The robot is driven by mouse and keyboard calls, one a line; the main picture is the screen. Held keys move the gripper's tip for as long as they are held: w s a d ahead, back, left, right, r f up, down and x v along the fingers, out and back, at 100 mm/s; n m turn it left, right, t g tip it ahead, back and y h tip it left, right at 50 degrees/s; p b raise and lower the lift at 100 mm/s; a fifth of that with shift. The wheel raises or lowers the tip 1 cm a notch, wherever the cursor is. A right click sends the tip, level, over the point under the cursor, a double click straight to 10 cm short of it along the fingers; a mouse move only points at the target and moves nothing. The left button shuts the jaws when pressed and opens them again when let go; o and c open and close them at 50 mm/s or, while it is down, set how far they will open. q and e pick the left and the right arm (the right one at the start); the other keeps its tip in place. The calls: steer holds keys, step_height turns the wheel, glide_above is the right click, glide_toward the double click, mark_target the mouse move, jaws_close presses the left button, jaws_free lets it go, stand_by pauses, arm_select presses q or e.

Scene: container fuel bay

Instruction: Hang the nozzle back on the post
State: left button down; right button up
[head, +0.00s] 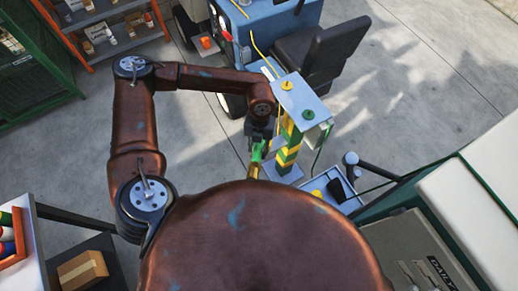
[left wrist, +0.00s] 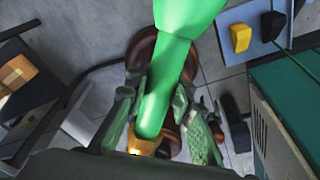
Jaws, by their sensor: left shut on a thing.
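My left gripper (head: 261,140) is shut on the green nozzle (head: 257,151), beside the post. In the left wrist view the nozzle (left wrist: 168,82) runs between the fingers of my left gripper (left wrist: 160,118), with its brass-coloured end (left wrist: 144,146) low in the picture. The post (head: 287,157) is striped yellow and green and stands just right of the gripper. It has a grey top (head: 301,98) with a yellow cap and a green cap. The nozzle looks apart from the post; its holder cannot be made out. My right gripper is not in view.
A blue vehicle with a black seat (head: 322,48) stands behind the post. A blue tray (head: 349,203) with yellow and black blocks is right of the post's foot. A green-and-white cabinet (head: 465,205) fills the right. Shelves (head: 105,25) stand at the back left. Concrete floor is open between.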

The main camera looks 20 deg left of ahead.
arm_select(q)
step_height(320, 180, down, 2)
steer(key=shift+b, duration=0.65)
step_height(320, 180, down, 2)
steer(key=shift+f+b, duration=0.15)
steer(key=shift+b, duration=0.6)
steer(key=shift+f, duration=0.55)
steer(key=shift+f, duration=0.15)
